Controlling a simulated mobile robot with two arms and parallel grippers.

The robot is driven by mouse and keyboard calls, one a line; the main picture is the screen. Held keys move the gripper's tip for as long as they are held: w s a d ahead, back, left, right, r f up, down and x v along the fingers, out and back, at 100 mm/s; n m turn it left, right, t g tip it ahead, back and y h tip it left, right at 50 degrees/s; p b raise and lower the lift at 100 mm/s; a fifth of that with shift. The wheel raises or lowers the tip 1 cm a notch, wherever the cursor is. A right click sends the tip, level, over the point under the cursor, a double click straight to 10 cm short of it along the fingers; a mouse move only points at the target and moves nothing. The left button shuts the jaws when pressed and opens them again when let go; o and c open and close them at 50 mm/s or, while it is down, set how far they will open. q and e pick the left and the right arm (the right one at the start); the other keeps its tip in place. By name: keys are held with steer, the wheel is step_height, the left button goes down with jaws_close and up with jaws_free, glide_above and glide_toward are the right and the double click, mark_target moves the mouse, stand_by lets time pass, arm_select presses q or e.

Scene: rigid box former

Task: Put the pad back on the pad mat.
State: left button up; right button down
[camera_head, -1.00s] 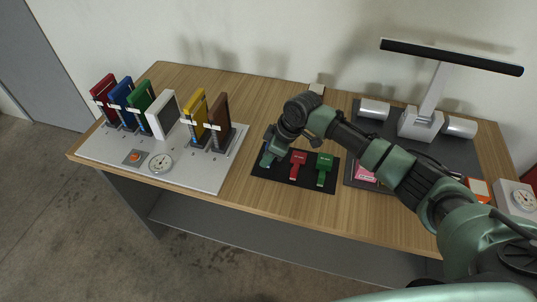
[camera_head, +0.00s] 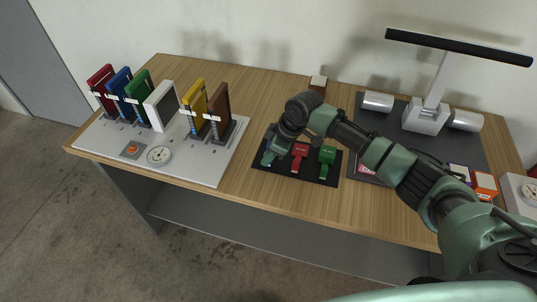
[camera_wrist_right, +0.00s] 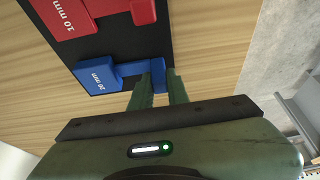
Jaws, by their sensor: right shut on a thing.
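The pad mat (camera_head: 312,175) is a black rectangle near the table's front edge. A red pad (camera_head: 300,152) marked 10 mm and a green pad (camera_head: 327,157) lie on it. My right gripper (camera_head: 268,160) is over the mat's left end. In the wrist view, the right gripper (camera_wrist_right: 163,84) is shut on the narrow handle of a blue pad (camera_wrist_right: 95,75) marked 20 mm. The blue pad is at the mat's edge beside the red pad (camera_wrist_right: 70,15). I cannot tell whether it touches the mat. My left gripper is out of view.
A grey board (camera_head: 200,171) with several coloured upright panels and a dial stands at left. A dark mat (camera_head: 465,150) with a lamp-like stand (camera_head: 427,115) and metal cylinders is at right. Bare wood (camera_head: 245,92) lies behind the pad mat.

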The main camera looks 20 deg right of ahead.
steer(key=c, duration=1.3)
jaws_free()
